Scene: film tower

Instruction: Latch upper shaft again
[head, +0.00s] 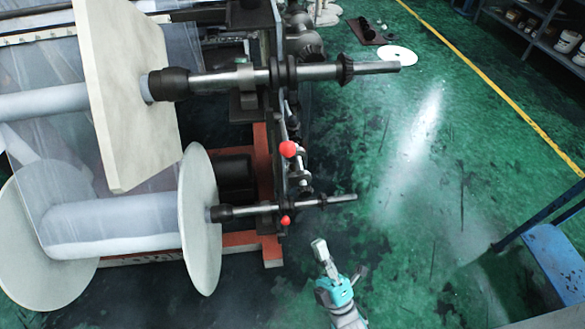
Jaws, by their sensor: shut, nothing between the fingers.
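The upper shaft (378,68) is a thick metal bar at the top of the picture. It runs from a dark chuck (170,83) by a pale square plate (135,90) out past dark collars to a bare right end. A red ball knob (288,149) sits below it on the machine's side, and a smaller red knob (285,221) sits at the lower shaft (340,199). Which latch each knob works, and its state, I cannot tell. My gripper (319,245) is shut and empty, below and right of the lower knob, apart from both shafts.
The film machine with its orange-red base (272,250) fills the left. A film roll with round pale end discs (200,220) is on the lower shaft. A blue step or stand (555,255) is at right, shelves (540,30) at top right. Green floor between is mostly clear.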

